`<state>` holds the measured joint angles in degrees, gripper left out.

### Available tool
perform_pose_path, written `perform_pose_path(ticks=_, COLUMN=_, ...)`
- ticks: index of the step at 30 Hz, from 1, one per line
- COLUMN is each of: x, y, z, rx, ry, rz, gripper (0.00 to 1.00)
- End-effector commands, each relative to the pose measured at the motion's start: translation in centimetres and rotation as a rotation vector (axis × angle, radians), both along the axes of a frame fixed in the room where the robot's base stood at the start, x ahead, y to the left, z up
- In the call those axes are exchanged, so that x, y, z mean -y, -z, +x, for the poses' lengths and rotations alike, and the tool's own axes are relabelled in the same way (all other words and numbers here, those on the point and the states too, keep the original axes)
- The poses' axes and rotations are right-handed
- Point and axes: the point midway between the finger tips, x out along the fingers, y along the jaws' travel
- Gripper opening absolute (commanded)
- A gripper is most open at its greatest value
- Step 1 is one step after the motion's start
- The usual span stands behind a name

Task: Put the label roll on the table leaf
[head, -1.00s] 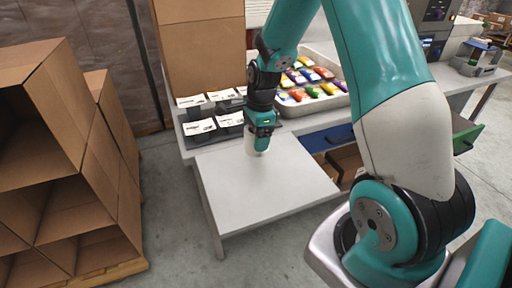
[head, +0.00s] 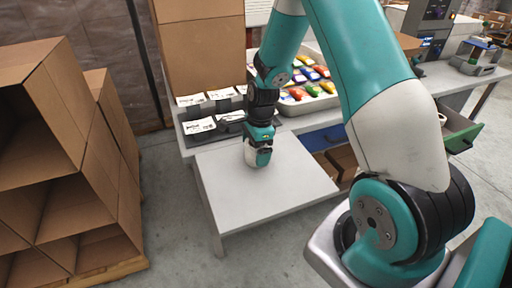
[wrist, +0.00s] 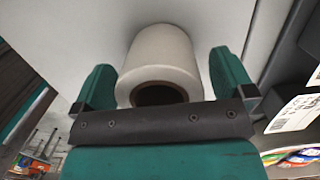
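The label roll (wrist: 163,55) is a white cylinder with a dark core hole in its near end. In the wrist view it sits between the two teal fingers of my gripper (wrist: 165,85), with narrow gaps beside it. The fingers look open around it. In the head view my gripper (head: 258,158) is low over the table leaf (head: 235,190), a plain pale grey panel. Only a small white part of the roll (head: 250,157) shows there, at the leaf's surface; the gripper hides the rest. I cannot tell whether it touches the leaf.
Behind the leaf are a dark rack with white labels (head: 199,125) and a tray of colourful packets (head: 325,97). Stacked cardboard boxes (head: 60,150) stand at the left. The leaf's front and right are clear.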

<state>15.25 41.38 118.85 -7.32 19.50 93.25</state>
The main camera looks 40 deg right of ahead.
Motion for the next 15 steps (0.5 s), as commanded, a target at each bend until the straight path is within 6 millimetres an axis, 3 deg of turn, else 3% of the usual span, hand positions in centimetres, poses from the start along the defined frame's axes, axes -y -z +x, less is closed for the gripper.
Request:
perform_pose_path(ticks=8, x=0.1, y=-1.4, z=0.1, rx=0.004, ry=0.0, rz=-0.001, gripper=1.0)
perform_pose_path(ticks=15, x=0.8, y=-6.5, z=-0.1, rx=0.008, ry=0.002, rz=-0.002, gripper=1.0)
